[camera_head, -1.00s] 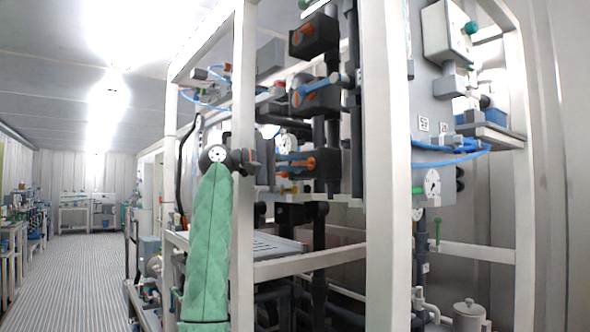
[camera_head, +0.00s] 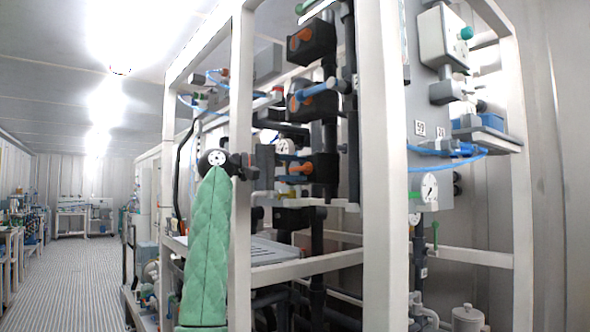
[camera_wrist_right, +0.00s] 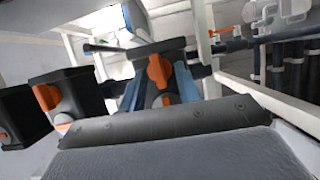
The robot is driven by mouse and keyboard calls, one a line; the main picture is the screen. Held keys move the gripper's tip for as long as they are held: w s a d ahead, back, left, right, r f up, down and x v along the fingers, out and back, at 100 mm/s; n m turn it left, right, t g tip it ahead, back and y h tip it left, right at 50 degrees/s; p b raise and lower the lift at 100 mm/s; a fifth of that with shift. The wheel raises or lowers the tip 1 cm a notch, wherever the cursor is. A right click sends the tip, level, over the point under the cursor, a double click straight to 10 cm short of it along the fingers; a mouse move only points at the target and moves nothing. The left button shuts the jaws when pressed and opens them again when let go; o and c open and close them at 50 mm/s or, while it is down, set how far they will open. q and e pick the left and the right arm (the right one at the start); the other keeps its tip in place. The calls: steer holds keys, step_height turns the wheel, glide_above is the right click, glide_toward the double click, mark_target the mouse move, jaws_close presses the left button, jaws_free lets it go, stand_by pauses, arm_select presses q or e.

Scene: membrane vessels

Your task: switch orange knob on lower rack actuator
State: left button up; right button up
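Three black actuator boxes with orange knobs stand one above another on the rack in the head view. The lower actuator (camera_head: 322,170) carries an orange knob (camera_head: 300,169), which shows upright in the right wrist view (camera_wrist_right: 158,71). My right gripper (camera_wrist_right: 158,88) is open, its two blue fingers apart on either side of that knob's line. I cannot tell whether they touch it. In the head view the green-sleeved right arm ends at the rack post, and the post and gripper body partly hide the fingers. My left gripper is not in view.
The middle actuator (camera_head: 318,101) and upper actuator (camera_head: 318,40) sit above. White rack posts (camera_head: 241,120) stand close around my right wrist. A grey tray (camera_head: 270,252) lies below. The aisle floor (camera_head: 80,285) at left is clear.

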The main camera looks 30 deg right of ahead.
steer(key=v, duration=0.7)
steer(key=shift+a, duration=0.25)
steer(key=shift+w, duration=0.1)
